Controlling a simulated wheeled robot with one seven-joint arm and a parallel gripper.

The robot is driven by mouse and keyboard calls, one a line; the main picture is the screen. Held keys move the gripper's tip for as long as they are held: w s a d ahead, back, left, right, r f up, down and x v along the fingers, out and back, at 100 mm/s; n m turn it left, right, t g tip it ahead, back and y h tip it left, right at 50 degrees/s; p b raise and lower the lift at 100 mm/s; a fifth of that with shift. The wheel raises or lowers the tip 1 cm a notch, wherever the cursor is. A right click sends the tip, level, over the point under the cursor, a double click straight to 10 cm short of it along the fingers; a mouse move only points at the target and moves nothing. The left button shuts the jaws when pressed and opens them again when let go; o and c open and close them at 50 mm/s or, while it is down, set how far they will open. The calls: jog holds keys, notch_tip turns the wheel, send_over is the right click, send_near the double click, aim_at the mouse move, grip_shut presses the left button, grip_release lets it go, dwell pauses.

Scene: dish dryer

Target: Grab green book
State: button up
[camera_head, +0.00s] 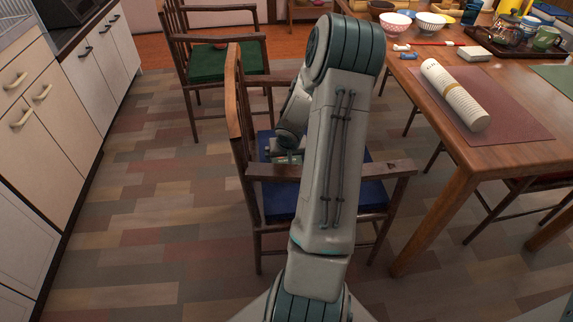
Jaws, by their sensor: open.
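I cannot make out a green book in this view. My gripper (286,157) is small and partly hidden behind my own forearm and the chair's wooden armrest. It is over the blue seat of the near wooden chair (257,172), and its jaws are open. I see nothing held in it. My arm covers much of that seat, so anything lying behind it is hidden.
A wooden table (455,152) on the right bears a rolled white cylinder (455,95), bowls (431,22) and a dark tray (496,43). A green-seated chair (219,65) stands behind. White cabinets (45,110) line the left. The floor between is clear.

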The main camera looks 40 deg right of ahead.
jog(key=shift+w+d+f, duration=0.1)
jog(key=shift+w+f, duration=0.1)
jog(key=shift+f, duration=0.2)
jog(key=shift+c, duration=0.3)
jog(key=c, duration=0.8)
jog(key=shift+o, duration=0.2)
jog(key=shift+r, duration=0.2)
